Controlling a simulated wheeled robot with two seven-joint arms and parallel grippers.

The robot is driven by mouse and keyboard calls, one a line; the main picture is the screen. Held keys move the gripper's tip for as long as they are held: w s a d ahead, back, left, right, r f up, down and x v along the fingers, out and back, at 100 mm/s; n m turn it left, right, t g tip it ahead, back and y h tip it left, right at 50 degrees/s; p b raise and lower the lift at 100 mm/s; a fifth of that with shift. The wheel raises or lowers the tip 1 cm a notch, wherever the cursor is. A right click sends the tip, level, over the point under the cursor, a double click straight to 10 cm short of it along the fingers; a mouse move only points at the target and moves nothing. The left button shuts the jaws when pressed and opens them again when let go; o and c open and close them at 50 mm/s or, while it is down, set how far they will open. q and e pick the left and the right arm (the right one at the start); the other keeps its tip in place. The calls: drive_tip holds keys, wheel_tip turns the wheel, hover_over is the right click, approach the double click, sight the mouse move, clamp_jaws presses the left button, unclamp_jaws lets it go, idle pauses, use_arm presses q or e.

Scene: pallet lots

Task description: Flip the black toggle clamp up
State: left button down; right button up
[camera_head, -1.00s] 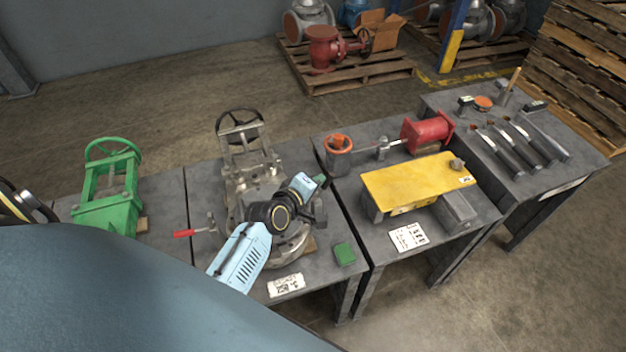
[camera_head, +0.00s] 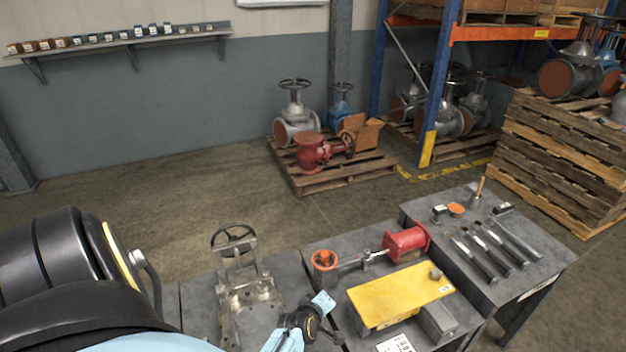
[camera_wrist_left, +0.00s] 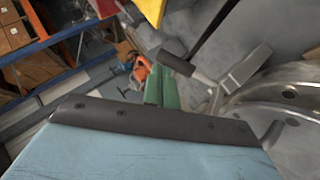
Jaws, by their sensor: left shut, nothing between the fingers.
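In the left wrist view, a black clamp handle (camera_wrist_left: 174,62) lies angled beside a grey metal clamp bar (camera_wrist_left: 248,66), near a round metal flange. The green fingers of my left gripper (camera_wrist_left: 158,84) are shut and empty, just beside and below the handle; I cannot tell whether they touch it. In the head view, my left gripper's light-blue hand (camera_head: 322,303) is low in the picture, right of the grey valve frame (camera_head: 240,285). The clamp is not clear there. My right gripper is not in view.
Several tools lie on the far right table. My own black arm link covers the lower left. Pallets stand on the floor behind.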

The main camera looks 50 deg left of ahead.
use_arm(q)
drive_tip(key=shift+w+f, duration=0.4)
drive_tip(key=shift+f, duration=0.2)
drive_tip(key=shift+w+d+f, duration=0.2)
drive_tip(key=shift+w+f, duration=0.15)
drive_tip(key=shift+w, duration=0.05)
drive_tip(key=shift+r, duration=0.4)
drive_tip(key=r+p, duration=0.4)
drive_tip(key=shift+s+a+r, duration=0.15)
drive_tip(key=shift+s+a, duration=0.1)
drive_tip(key=shift+s, duration=0.1)
drive_tip(key=s+d+r+p, duration=0.2)
drive_tip(key=s+d+r, duration=0.1)
drive_tip(key=r, duration=0.4)
drive_tip(key=shift+d, duration=0.65)
